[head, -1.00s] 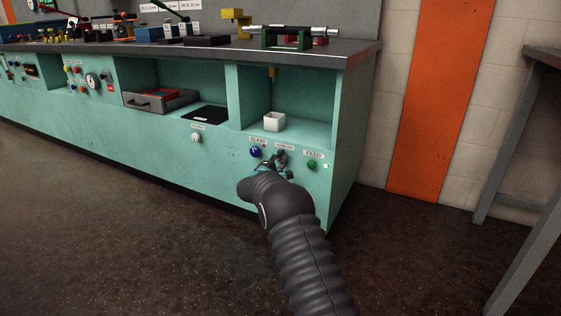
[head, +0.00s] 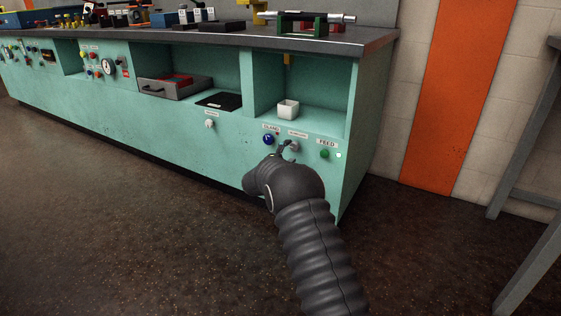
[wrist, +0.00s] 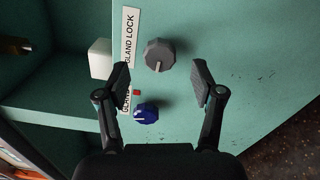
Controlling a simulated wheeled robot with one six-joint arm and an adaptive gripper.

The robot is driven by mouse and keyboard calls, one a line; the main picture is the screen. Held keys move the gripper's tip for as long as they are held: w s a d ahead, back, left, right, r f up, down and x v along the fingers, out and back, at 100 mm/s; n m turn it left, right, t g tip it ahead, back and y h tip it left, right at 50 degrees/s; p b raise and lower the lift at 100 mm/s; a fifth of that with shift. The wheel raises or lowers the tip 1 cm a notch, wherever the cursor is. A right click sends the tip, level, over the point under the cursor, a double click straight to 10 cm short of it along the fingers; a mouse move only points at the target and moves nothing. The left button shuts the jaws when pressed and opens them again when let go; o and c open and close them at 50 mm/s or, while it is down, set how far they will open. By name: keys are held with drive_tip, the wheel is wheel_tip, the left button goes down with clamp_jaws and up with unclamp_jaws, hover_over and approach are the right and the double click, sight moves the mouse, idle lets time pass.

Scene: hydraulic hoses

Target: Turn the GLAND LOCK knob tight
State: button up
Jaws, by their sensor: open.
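The GLAND LOCK knob (wrist: 160,55) is a round grey knob with a pointer mark on the teal panel, beside its GLAND LOCK label (wrist: 130,37) in the wrist view. In the head view the grey knob (head: 293,146) shows just above my arm's end. My gripper (wrist: 160,82) is open and empty, its two fingers spread wide. In the wrist picture the knob lies just beyond the fingertips, between their lines and nearer the left one. No contact shows. In the head view my gripper (head: 284,152) is mostly hidden by my arm.
A blue knob (wrist: 146,113) sits between the gripper's fingers in the wrist view, by a small red light (wrist: 137,93). A green FEED button (head: 325,154) is to the right on the panel. A white box (head: 288,109) stands in the recess above.

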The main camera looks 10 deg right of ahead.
drive_tip(key=v, duration=0.8)
